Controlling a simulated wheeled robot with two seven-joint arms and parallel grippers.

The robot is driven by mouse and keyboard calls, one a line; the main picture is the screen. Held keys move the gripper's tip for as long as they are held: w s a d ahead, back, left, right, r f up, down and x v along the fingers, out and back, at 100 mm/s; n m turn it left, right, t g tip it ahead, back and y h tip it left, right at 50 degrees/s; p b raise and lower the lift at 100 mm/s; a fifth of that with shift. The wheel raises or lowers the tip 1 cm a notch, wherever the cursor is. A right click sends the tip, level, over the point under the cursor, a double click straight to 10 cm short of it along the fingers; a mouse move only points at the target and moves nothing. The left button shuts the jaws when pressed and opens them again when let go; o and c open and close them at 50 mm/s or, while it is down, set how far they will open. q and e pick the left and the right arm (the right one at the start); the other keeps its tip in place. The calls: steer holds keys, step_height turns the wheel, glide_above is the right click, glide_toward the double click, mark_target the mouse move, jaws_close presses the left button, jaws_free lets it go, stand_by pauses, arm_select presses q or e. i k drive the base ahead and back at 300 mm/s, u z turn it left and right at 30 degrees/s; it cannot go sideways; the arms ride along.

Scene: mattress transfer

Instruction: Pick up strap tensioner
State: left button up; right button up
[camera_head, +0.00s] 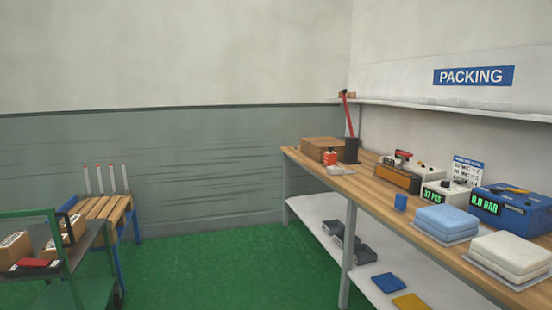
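No object in view can be told for certain as the strap tensioner. A tool with a long red handle (346,108) stands tilted in a black holder (351,150) near the far end of the wooden bench (365,182). A small red item (330,157) stands beside the holder. A dark item with a red top (403,155) sits by an orange and black box (397,178). A flat red and black item (39,263) lies on the green cart at the left. Neither of my grippers shows in this view.
The green cart (50,222) carries brown cartons (14,250). A slatted wooden stand (103,208) is behind it. The bench bears a brown carton (322,147), a blue machine (510,209), and blue (447,219) and white (510,252) folded stacks. Green floor (230,265) between is clear.

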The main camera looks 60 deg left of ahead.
mark_target(330, 159)
steer(key=u, duration=2.05)
steer(key=i, duration=1.55)
steer(key=u, duration=0.75)
steer(key=i, duration=2.35)
steer(key=z, duration=0.3)
steer(key=i, duration=2.05)
steer(key=z, duration=1)
